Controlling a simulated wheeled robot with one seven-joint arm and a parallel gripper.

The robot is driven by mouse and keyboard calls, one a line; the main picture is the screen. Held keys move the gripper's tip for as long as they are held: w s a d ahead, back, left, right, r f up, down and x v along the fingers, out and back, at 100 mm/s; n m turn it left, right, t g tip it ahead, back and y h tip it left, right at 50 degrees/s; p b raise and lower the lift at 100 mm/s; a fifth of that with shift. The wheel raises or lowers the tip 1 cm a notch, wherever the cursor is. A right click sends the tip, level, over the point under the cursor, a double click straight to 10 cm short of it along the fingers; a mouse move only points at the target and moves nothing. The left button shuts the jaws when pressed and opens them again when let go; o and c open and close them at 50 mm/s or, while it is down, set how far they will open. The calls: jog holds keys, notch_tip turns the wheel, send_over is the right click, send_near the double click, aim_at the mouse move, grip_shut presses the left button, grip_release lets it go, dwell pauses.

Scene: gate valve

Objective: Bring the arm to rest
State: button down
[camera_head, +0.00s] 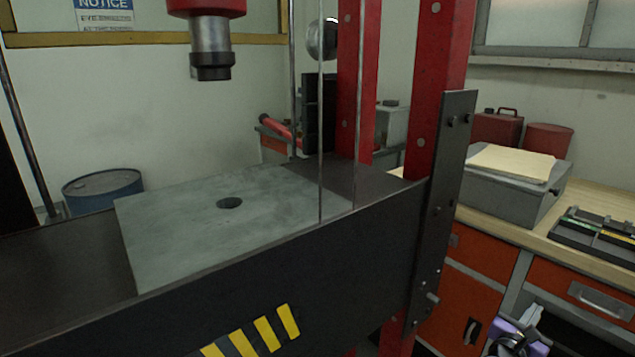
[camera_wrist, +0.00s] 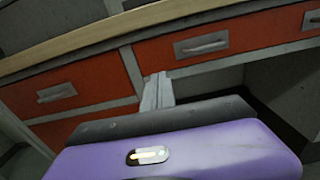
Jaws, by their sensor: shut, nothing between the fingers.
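My gripper (camera_wrist: 158,82) shows in the wrist view as two pale grey fingers lying together, with nothing between them. The purple housing behind them is mine and carries a small lit strip. The fingers are in front of an orange-fronted workbench (camera_wrist: 71,92), below its top edge; I cannot tell the exact gap. In the head view, part of my gripper (camera_head: 533,316) shows low at the right, by the same bench's drawers. The rest of my arm is mostly out of this view. No gate valve shows.
A red press frame (camera_head: 436,60) with a black bed (camera_head: 340,255) and a grey holed plate (camera_head: 190,225) fills the near middle. A grey box (camera_head: 510,190) and a tool tray (camera_head: 595,240) stand on the bench. A blue drum (camera_head: 103,190) stands at left.

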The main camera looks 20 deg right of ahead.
jog(key=w+a+m+t+y, duration=0.2)
jog(key=a+m+t+y, duration=0.25)
jog(key=a+m, duration=0.35)
jog(key=s+a+m+t+y+p, duration=0.1)
jog(key=s+a+m+t+y, duration=0.2)
jog(key=a, duration=0.6)
jog(key=s+a+m+t+y, duration=0.25)
jog(key=s+a, duration=0.25)
jog(key=a, duration=0.4)
jog(key=s+a+r+m+y, duration=0.2)
jog(key=s+a, duration=0.4)
jog(key=s, duration=0.3)
jog(key=s+a+r+m+g+y+p, duration=0.1)
jog(key=s+a, duration=0.4)
jog(key=s, duration=0.5)
jog(key=s+a+r+m+g+y+p, duration=0.1)
jog(key=s+a+r+m+y, duration=0.2)
jog(key=s, duration=0.6)
jog(key=a+m, duration=0.2)
jog(key=a, duration=0.1)
jog(key=shift+s+a+r+m+y, duration=0.2)
jog(key=shift+a+r+m+y, duration=0.1)
jog(key=shift+m, duration=0.05)
